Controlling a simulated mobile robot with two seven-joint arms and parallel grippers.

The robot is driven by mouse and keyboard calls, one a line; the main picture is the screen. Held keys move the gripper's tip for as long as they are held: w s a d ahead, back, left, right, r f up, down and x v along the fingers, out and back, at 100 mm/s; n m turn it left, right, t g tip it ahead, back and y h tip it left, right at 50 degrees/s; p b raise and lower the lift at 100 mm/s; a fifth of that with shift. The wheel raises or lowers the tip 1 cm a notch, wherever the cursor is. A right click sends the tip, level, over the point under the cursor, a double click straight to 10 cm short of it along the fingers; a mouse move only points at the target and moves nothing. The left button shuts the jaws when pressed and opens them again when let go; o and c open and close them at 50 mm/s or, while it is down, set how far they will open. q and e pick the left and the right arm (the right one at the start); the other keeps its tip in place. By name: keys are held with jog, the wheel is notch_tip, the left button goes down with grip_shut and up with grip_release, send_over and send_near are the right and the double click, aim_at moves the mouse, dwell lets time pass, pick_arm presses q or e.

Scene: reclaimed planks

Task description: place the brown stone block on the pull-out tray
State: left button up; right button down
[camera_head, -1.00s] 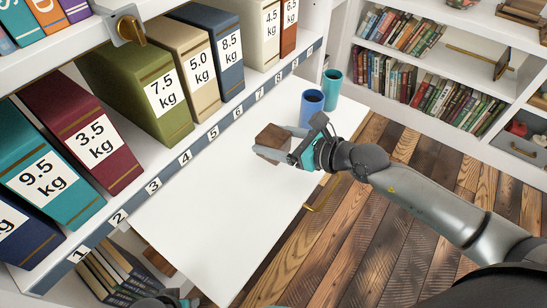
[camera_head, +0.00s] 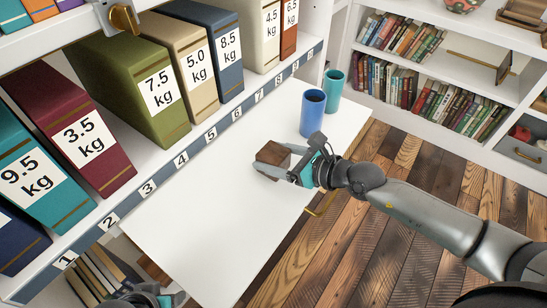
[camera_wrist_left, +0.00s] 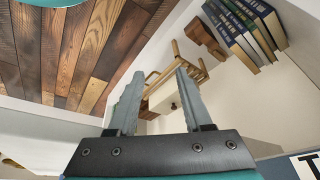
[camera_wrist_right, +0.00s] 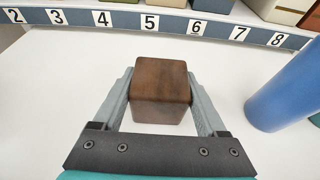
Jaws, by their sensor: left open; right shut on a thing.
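The brown stone block (camera_head: 273,155) is over the white pull-out tray (camera_head: 215,210), just below the numbered shelf edge. My right gripper (camera_head: 278,165) is shut on the block; the right wrist view shows the block (camera_wrist_right: 160,88) between its two fingers (camera_wrist_right: 160,100). I cannot tell for sure whether the block touches the tray. My left gripper (camera_wrist_left: 156,98) is open and empty in the left wrist view, pointing at a lower shelf space; only a bit of the left arm shows at the bottom of the head view.
A blue cup (camera_head: 313,112) and a teal cup (camera_head: 333,88) stand at the tray's far right end. Labelled weight binders, such as the green one (camera_head: 135,88), fill the shelf above. The tray's left and middle are clear. A wooden chair-like object (camera_wrist_left: 180,85) shows near my left gripper.

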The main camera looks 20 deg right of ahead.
pick_arm(q)
jog(key=shift+r, duration=0.15)
pick_arm(e)
jog(key=shift+w, duration=0.1)
grip_release()
jog(key=shift+f, duration=0.1)
pick_arm(q)
jog(key=shift+r, duration=0.1)
pick_arm(e)
jog(key=shift+s+d+r, duration=0.2)
jog(key=shift+s+r, duration=0.1)
jog(key=shift+s, duration=0.05)
jog(key=p+v, duration=0.1)
jog(key=v, duration=0.8)
jog(key=shift+s+d, duration=0.15)
pick_arm(q)
jog(key=shift+s+f, duration=0.15)
jog(key=shift+f, duration=1.5)
pick_arm(e)
jog(key=shift+v, duration=0.95)
